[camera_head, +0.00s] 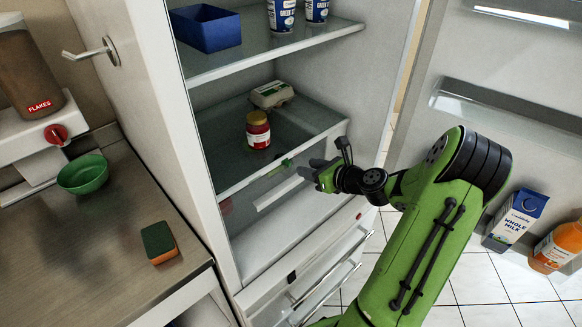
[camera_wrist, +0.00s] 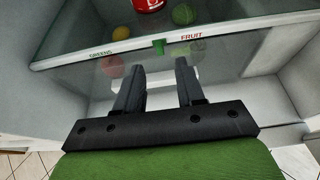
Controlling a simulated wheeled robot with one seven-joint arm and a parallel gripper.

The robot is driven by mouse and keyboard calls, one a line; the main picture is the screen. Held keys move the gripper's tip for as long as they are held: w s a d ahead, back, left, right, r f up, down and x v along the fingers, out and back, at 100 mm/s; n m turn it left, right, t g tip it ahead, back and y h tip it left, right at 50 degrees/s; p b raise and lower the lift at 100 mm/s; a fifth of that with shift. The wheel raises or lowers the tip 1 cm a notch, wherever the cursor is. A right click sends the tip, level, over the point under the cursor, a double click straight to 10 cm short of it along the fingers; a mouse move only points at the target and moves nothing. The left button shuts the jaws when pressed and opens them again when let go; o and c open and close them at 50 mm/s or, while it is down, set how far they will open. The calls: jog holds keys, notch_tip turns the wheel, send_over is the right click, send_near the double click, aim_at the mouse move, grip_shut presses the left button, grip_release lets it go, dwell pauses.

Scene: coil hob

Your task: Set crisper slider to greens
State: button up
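The crisper slider is a small green knob (camera_wrist: 159,46) on a pale strip along the shelf's front edge in the wrist view. GREENS (camera_wrist: 100,52) is printed to its left and FRUIT (camera_wrist: 191,36) to its right. The knob stands between the two words, nearer FRUIT. It also shows in the head view as a green tab (camera_head: 287,163) to the left of my gripper. My gripper (camera_wrist: 157,70) is open and empty, with a wide gap between its dark fingers. In the wrist view the knob appears beyond the fingertips, in line with the gap. I see no contact.
A jar with a red label (camera_head: 258,130) and a carton (camera_head: 272,95) stand on the shelf above the strip. Drawers (camera_head: 322,284) lie below. The open door at right holds a milk carton (camera_head: 516,219) and an orange bottle (camera_head: 558,246).

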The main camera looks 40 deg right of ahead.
aim_at(288, 162)
jog(key=b+x, duration=0.1)
jog(key=x, duration=0.7)
grip_shut()
